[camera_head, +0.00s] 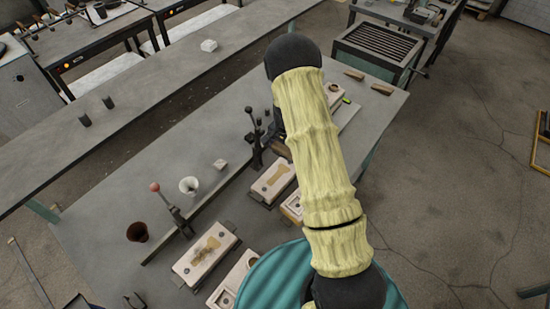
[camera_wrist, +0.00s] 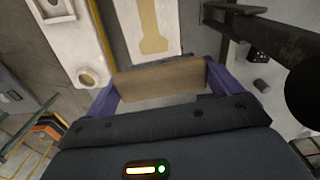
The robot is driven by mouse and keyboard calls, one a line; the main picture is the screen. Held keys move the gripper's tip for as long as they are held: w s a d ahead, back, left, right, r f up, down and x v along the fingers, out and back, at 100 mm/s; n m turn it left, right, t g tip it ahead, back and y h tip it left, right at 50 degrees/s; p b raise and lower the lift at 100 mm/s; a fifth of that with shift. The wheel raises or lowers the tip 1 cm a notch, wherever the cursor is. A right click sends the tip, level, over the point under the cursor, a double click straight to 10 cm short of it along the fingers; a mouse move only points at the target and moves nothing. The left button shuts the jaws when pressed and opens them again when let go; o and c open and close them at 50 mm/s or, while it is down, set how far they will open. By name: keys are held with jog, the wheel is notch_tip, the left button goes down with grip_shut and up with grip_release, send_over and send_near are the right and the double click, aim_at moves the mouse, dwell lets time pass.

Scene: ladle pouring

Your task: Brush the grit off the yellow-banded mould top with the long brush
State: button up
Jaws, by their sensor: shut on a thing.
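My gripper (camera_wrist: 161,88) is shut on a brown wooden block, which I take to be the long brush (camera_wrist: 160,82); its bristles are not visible. In the wrist view, the yellow-banded mould top (camera_wrist: 75,35) is a pale block with a round hole and a yellow strip along its right edge. It lies beyond and left of the held piece. In the head view, a pale mould beside my arm (camera_head: 291,207) is partly hidden, and I cannot tell grit on it. My gripper is mostly hidden behind my arm there.
A mould with a bone-shaped hollow (camera_head: 273,182) lies beside it. Another mould (camera_head: 205,254) bears dark specks. Two wooden pieces (camera_head: 382,89) lie at the bench's far right.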

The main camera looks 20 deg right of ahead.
jog(key=shift+r+p, duration=0.5)
jog(key=shift+r, duration=0.7)
